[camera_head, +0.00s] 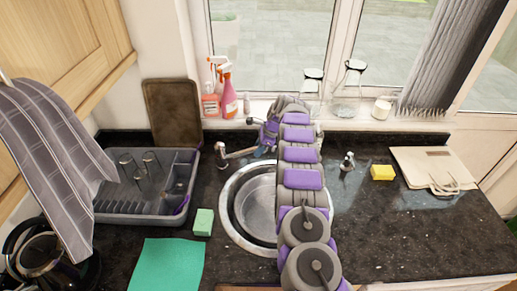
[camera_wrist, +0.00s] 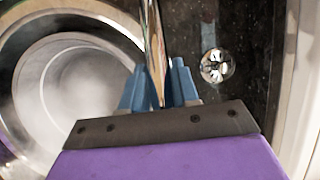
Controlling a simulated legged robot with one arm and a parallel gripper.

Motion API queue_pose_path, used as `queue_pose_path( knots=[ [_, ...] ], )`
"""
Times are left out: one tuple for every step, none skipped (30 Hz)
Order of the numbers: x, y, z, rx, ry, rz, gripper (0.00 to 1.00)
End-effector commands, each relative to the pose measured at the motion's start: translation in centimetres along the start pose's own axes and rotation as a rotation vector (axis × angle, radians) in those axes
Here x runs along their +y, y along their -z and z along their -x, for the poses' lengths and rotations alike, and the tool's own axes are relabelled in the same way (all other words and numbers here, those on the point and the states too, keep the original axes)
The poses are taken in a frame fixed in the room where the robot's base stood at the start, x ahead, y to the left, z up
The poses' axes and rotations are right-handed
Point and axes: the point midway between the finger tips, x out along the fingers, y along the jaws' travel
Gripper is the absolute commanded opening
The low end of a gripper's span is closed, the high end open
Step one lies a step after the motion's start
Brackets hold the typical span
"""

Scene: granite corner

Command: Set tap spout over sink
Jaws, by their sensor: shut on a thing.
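The chrome tap spout (camera_head: 238,154) points left from behind the sink in the head view, and its end appears over the counter just outside the sink's back-left rim. The round steel sink (camera_head: 229,213) is partly hidden by my arm. In the wrist view, the spout (camera_wrist: 153,30) runs up between the blue fingers of my gripper (camera_wrist: 160,82), which is shut on it. The sink bowl (camera_wrist: 62,85) lies left of the spout there. A round clear-and-chrome knob (camera_wrist: 216,66) is to the right. My gripper (camera_head: 267,135) is small and partly hidden in the head view.
A grey dish rack (camera_head: 135,207) with glasses stands left, near a green sponge (camera_head: 203,222) and green cloth (camera_head: 167,265). A small chrome fitting (camera_head: 347,162), yellow sponge (camera_head: 382,172) and board (camera_head: 432,168) are right. Bottles (camera_head: 228,98) line the sill. The right front counter is clear.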

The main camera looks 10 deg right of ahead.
Motion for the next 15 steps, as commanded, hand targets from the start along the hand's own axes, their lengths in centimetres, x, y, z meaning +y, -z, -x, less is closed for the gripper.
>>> queue_pose_path(
  knots=[
    [-0.1,0.7,0.2,0.006,0.003,-0.008,0.00],
    [-0.1,0.7,0.2,0.006,0.004,-0.009,0.00],
    [0.0,0.8,0.3,0.006,0.004,-0.011,0.00],
    [0.0,0.8,0.3,0.006,0.005,-0.012,0.00],
    [0.0,0.8,0.3,0.006,0.005,-0.014,0.00],
    [0.1,0.8,0.3,0.006,0.005,-0.018,0.00],
    [0.2,0.8,0.3,0.006,0.005,-0.021,0.00],
    [0.3,0.8,0.3,0.006,0.004,-0.024,0.00],
    [0.5,0.8,0.2,0.006,0.004,-0.030,0.00],
    [0.5,0.9,0.3,0.007,0.006,-0.035,0.00],
    [0.6,0.9,0.3,0.007,0.009,-0.039,0.00],
    [0.6,0.9,0.4,0.008,0.015,-0.045,0.00],
    [0.7,0.9,0.5,0.009,0.018,-0.051,0.00],
    [0.8,0.8,0.5,0.009,0.018,-0.057,0.00],
    [1.1,0.8,0.5,0.010,0.020,-0.065,0.00]
  ],
)
